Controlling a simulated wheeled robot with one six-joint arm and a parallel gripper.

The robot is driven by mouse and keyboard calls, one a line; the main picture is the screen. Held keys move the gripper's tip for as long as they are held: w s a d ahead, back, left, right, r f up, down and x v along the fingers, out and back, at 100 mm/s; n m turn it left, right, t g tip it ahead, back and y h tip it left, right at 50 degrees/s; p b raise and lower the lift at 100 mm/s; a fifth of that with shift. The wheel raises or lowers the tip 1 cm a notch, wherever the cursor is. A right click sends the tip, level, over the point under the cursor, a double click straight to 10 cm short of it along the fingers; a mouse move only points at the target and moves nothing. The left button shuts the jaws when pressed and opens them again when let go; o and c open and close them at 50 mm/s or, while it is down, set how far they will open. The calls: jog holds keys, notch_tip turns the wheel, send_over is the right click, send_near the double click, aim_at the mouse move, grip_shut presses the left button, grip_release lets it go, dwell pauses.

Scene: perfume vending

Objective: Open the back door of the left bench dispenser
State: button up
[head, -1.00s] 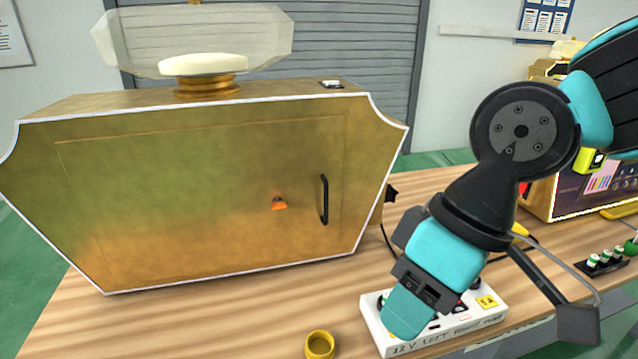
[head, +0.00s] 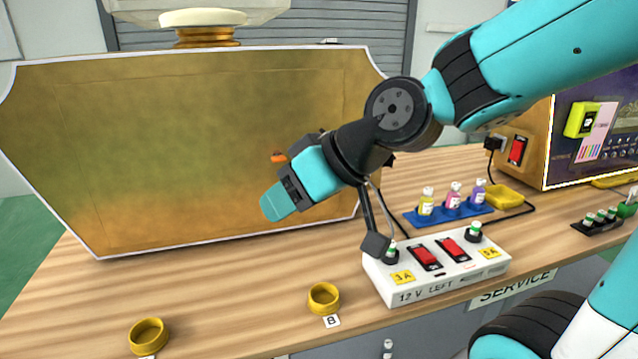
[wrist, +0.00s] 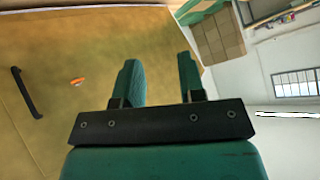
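The left bench dispenser (head: 40,110) is a large gold box with white edging at the left of the head view. Its back door (head: 170,150) is a faintly outlined panel that looks closed. An orange latch (head: 278,157) sits on the door and also shows in the wrist view (wrist: 77,81). The black door handle (wrist: 25,93) is at the left of the wrist view; my arm hides it in the head view. My gripper (wrist: 157,60) is open and empty, apart from the handle. In the head view, my gripper (head: 276,203) is in front of the door's lower right.
A white power box (head: 435,268) with red switches stands right of the dispenser. Two yellow rings (head: 323,298) (head: 148,336) lie near the front edge. A blue rack (head: 450,214) of small bottles and another dispenser (head: 530,160) are farther right.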

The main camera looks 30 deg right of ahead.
jog(key=w+d+f+m+t+h+b, duration=0.2)
jog(key=d+t+h+b, duration=0.15)
jog(key=d, duration=0.35)
jog(key=w+d+f+m+t+h+b, duration=0.1)
jog(key=w+d+m+t+h+b, duration=0.1)
jog(key=d+t+b, duration=0.4)
jog(key=w+d+f+m+t+h+b, duration=0.1)
jog(key=w+d+f+m+h+b, duration=0.15)
jog(key=d, duration=0.55)
jog(key=shift+n, duration=0.45)
jog(key=shift+w+d+r+p, duration=0.1)
jog(key=shift+w+d+p, duration=0.1)
jog(key=shift+w+p, duration=2.95)
jog(key=shift+w+d+r+p, duration=0.1)
jog(key=shift+w+d+p, duration=0.05)
jog(key=shift+w+p, duration=3.05)
jog(key=shift+w+d+r+p, duration=0.1)
jog(key=shift+w+d+p, duration=0.1)
jog(key=shift+w+p, duration=2.95)
jog(key=shift+s+p, duration=0.85)
jog(key=shift+s, duration=0.05)
grip_shut()
